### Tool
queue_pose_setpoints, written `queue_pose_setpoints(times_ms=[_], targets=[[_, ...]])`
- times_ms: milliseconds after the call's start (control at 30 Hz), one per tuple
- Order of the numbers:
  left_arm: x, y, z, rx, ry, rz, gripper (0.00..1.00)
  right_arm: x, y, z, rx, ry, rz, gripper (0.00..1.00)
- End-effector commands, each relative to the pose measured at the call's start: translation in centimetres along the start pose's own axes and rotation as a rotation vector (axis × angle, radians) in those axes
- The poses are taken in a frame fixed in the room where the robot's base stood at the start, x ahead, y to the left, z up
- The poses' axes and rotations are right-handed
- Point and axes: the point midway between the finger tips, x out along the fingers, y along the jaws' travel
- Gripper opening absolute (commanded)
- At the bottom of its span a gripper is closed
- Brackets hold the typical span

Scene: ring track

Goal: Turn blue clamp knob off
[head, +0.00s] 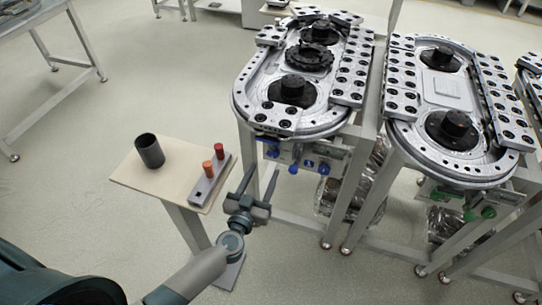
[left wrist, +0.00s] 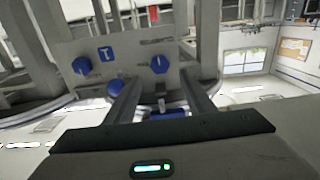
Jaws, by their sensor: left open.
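Several blue knobs are on a grey panel under the left ring track (head: 240,100). In the head view one blue knob (head: 272,152) is at the panel's left, one (head: 293,169) hangs lower in the middle and one (head: 324,168) is at the right. In the left wrist view, blue knobs show at the left (left wrist: 81,66), the right (left wrist: 159,64) and lower down (left wrist: 115,88). I cannot tell which is the clamp knob. My left gripper (head: 262,174) is open and empty, just below and in front of the panel, apart from the knobs. My right gripper is out of view.
A small table (head: 128,172) left of my gripper holds a black cup (head: 150,151) and a grey block (head: 209,184) with red and orange pegs. A second ring track (head: 400,120) with green knobs (head: 488,212) stands at the right. The floor at the left is open.

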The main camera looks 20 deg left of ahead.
Motion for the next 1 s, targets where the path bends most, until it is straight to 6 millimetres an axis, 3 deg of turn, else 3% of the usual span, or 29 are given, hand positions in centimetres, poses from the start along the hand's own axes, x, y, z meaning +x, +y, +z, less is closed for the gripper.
queue_pose_setpoints(times_ms=[200,433,600,900,933,1000], targets=[[4.1,0.0,0.0,-0.001,0.001,-0.001,0.49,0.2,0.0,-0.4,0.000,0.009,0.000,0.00],[7.0,0.0,0.1,-0.001,0.000,0.000,0.49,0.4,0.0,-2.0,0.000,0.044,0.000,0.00],[7.9,0.0,0.1,-0.001,-0.001,0.000,0.49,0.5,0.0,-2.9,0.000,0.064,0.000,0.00],[8.0,0.0,0.0,-0.001,-0.001,0.000,0.49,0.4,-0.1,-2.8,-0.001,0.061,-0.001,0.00],[8.0,0.0,0.0,-0.001,-0.001,0.000,0.47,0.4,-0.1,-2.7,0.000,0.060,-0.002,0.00],[8.0,0.0,0.0,-0.001,-0.001,0.000,0.30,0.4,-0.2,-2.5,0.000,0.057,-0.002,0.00]])
